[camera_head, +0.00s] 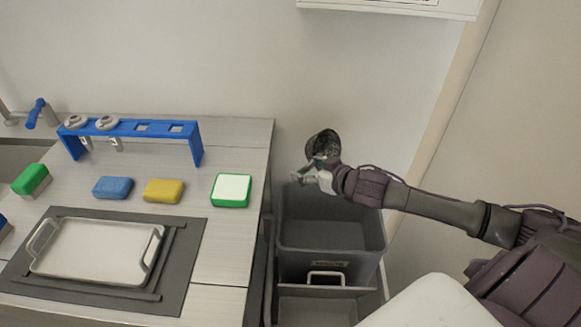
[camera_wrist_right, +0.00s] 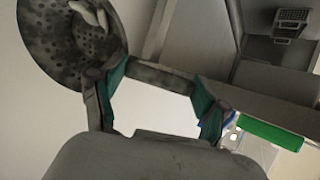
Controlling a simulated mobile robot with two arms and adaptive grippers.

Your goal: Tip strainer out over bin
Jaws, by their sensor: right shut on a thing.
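The strainer (camera_head: 323,144) is a dark metal bowl with holes, tilted on its side above the back edge of the grey bin (camera_head: 318,236). My right gripper (camera_head: 318,174) is shut on the strainer, over the bin's back left part. In the right wrist view the perforated strainer bowl (camera_wrist_right: 68,50) is at the upper left, with a pale piece (camera_wrist_right: 92,15) at its top. Its bar-like handle runs between the teal finger pads of my right gripper (camera_wrist_right: 158,88). The bin's visible floor looks empty. My left gripper is not in view.
The counter (camera_head: 222,265) on the left holds a blue rack (camera_head: 140,126), a blue sponge (camera_head: 113,187), a yellow sponge (camera_head: 164,190), a green-edged box (camera_head: 231,189) and a white tray (camera_head: 95,250) on a dark mat. The wall stands close behind the bin.

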